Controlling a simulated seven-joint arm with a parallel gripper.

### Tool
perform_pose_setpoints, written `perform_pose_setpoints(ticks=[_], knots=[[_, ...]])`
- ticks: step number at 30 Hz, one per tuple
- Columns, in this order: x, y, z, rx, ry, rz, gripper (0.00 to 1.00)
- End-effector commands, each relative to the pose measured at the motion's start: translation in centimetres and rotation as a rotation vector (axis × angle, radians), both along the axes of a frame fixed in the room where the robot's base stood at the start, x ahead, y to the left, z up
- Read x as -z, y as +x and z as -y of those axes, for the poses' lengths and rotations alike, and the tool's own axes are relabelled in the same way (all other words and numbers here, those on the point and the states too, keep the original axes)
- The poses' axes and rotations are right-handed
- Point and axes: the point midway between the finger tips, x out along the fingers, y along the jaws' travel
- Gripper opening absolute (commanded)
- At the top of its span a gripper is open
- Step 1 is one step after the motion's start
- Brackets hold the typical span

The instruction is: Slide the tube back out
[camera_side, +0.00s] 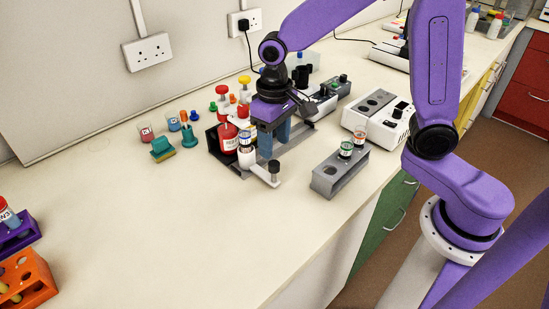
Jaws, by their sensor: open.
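My gripper (274,142) points down over the middle of the bench, its two blue-grey fingers apart. I cannot tell whether anything stands between them. Two more tubes, one with a green band (346,149) and one with an orange band (359,136), stand upright in a grey rack (326,181) to the right. The frame does not show which tube the task means. My gripper hides part of the area behind it.
A white fixture with a dark knob (274,168) stands in front of my gripper. A white block device (379,116) is at right. Small beakers (146,133) and a green-yellow sponge (162,149) lie left. An orange rack (30,280) is at far left. The front bench is clear.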

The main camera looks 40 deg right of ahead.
Motion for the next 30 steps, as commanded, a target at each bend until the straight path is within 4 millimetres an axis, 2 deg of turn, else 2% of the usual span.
perform_pose_setpoints(ticks=[3,9,15,23,24,28,30], knots=[[2.3,-0.1,0.1,0.001,-0.003,-0.006,0.55],[4.8,0.0,0.0,0.000,-0.003,-0.004,0.55],[5.7,0.0,0.0,0.000,0.000,0.000,0.55],[5.8,0.0,0.0,0.000,0.000,0.001,0.55],[5.8,0.0,0.0,0.000,0.000,0.001,0.42],[5.8,0.0,0.0,0.000,0.000,0.000,0.00],[5.8,0.0,0.0,0.000,0.000,0.000,0.00]])
